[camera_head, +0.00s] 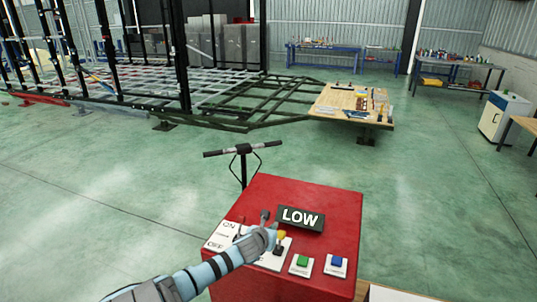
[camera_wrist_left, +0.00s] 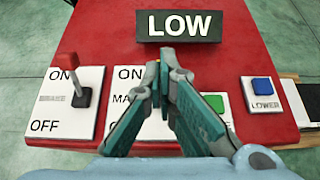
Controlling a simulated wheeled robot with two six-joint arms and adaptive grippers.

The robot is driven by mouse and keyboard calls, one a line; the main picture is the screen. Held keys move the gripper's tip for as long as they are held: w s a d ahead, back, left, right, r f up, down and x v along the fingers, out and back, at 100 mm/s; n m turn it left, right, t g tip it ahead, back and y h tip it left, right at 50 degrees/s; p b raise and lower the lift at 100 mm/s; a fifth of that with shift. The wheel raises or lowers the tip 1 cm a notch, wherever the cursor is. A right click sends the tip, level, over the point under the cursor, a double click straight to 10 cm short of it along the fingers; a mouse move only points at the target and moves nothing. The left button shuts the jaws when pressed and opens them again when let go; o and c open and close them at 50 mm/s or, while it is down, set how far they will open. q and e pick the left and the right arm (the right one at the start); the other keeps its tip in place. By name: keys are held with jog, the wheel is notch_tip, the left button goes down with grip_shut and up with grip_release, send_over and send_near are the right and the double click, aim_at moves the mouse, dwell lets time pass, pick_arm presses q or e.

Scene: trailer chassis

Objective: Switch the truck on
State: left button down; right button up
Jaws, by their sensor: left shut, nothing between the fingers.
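A red control box (camera_head: 330,199) stands in front of me with a black LOW sign (camera_head: 301,218) on top. In the wrist view its left white panel (camera_wrist_left: 60,122) is marked ON and OFF and carries a red-tipped lever (camera_wrist_left: 70,68), tilted toward ON. The second panel (camera_wrist_left: 124,78) also reads ON; my fingers cover most of it. In the head view a yellow-tipped lever (camera_head: 281,235) shows beside my left gripper (camera_head: 269,222). The left gripper is shut and empty over the second panel, its fingertips (camera_wrist_left: 165,72) below the sign. Whether it touches a lever is unclear. My right gripper is out of view.
A green button (camera_head: 302,261) and a blue button marked LOWER (camera_head: 337,262) sit on the box's right side. A black handlebar (camera_head: 243,149) rises behind it. A trailer frame (camera_head: 265,105) and a wooden board with tools (camera_head: 340,103) lie farther back.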

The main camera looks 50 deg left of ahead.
pick_arm(q)
jog(key=shift+s+d+r, duration=0.1)
jog(key=shift+s+r, duration=0.1)
jog(key=shift+r, duration=0.8)
jog(key=shift+s+d+r, duration=0.1)
jog(key=shift+s+r, duration=0.1)
jog(key=shift+r, duration=0.75)
